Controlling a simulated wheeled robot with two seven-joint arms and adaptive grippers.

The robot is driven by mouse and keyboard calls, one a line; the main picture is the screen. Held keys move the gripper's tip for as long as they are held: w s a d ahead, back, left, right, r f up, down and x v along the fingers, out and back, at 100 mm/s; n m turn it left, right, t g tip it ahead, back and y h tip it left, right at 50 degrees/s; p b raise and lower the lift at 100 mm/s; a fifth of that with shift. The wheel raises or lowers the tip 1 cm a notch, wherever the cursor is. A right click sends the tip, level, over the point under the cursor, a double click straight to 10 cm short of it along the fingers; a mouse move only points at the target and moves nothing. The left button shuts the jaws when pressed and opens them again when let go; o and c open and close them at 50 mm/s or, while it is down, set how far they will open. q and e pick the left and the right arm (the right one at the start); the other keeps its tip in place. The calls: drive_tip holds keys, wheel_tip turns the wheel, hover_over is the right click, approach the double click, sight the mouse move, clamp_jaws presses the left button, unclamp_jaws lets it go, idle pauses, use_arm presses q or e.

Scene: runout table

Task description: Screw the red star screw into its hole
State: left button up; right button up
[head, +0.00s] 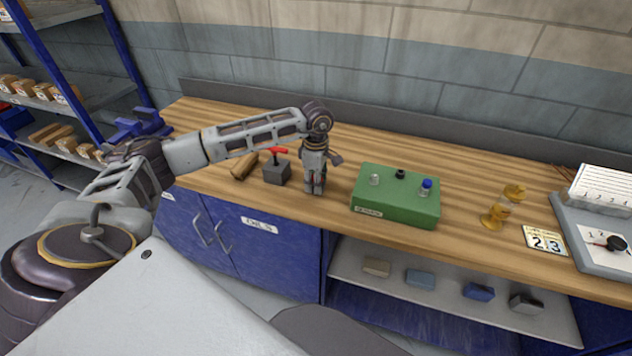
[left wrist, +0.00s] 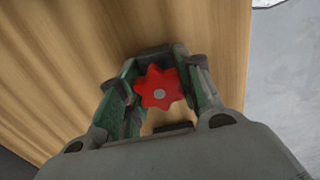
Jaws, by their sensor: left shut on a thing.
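The red star screw (left wrist: 158,88) has a red star-shaped head with a grey centre. In the left wrist view it sits between the green-padded fingers of my left gripper (left wrist: 160,96), which is shut on it. In the head view my left gripper (head: 316,187) points down over the front of the bench, left of the green block (head: 385,215). The screw is hidden there. The green block carries a clear knob (head: 375,179), a black knob (head: 400,174) and a blue knob (head: 427,184) on top. I cannot make out the screw's hole. My right gripper is out of view.
The bench behind the green block is clear.

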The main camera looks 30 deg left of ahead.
use_arm(q)
wheel_tip(320, 180, up, 8)
drive_tip(key=shift+r+b, duration=0.15)
drive_tip(key=shift+b, duration=0.3)
drive_tip(key=shift+r, duration=0.7)
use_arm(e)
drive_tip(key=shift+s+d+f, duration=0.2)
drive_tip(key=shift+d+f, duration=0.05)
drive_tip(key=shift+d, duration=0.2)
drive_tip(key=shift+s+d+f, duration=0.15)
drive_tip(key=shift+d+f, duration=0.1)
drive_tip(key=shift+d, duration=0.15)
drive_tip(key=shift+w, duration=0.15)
